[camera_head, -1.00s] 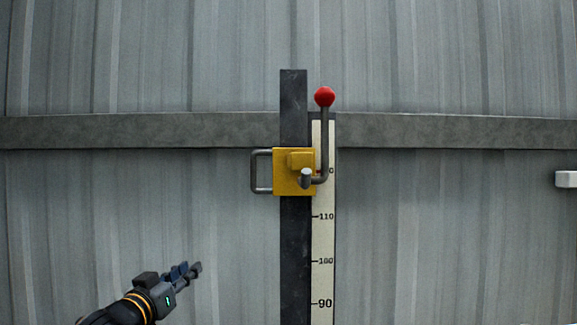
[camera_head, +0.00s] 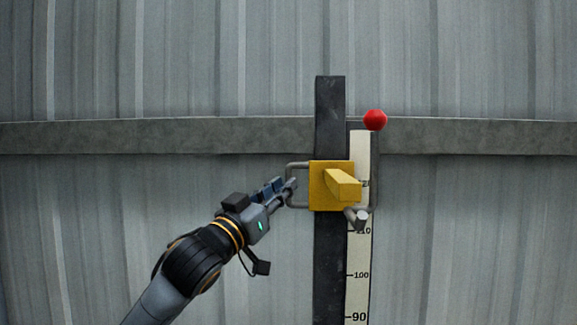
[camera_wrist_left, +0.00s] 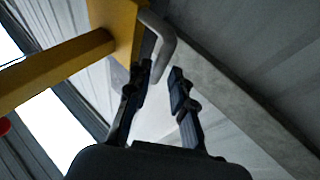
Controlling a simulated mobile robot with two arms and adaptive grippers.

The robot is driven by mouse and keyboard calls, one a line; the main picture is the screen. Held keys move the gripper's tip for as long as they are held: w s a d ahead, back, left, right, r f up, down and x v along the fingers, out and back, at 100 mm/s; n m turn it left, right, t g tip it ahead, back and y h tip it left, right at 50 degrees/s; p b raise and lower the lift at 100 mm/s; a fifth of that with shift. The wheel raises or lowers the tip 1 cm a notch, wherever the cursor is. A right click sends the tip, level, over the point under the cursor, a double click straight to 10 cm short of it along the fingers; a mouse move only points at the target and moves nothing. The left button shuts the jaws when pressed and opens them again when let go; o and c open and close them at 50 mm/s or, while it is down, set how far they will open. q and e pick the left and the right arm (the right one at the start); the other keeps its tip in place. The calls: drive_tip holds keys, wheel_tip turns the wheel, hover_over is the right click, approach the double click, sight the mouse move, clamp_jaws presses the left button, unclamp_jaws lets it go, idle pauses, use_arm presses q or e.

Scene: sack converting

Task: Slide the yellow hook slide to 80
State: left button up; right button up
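The yellow hook slide (camera_head: 318,187) sits on the dark upright rail, level with a partly hidden scale mark above 110. Its yellow hook (camera_head: 345,187) sticks out toward me. A grey U-shaped handle (camera_head: 297,164) is on its left side. My left gripper (camera_head: 289,187) is at this handle. In the left wrist view the gripper (camera_wrist_left: 160,78) is open, with the handle (camera_wrist_left: 163,38) at and between its fingertips; contact is unclear. The yellow slide also shows there (camera_wrist_left: 125,25). My right gripper is in neither view.
A lever with a red knob (camera_head: 375,120) rises right of the slide; its grey peg end (camera_head: 357,219) points toward me. The pale scale (camera_head: 358,295) runs down beside the rail (camera_head: 329,270). A grey horizontal beam (camera_head: 150,136) crosses the corrugated wall behind.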

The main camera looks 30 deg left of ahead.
use_arm(q)
drive_tip(key=shift+p+x, duration=0.55)
drive_tip(key=shift+x, duration=1.05)
clamp_jaws()
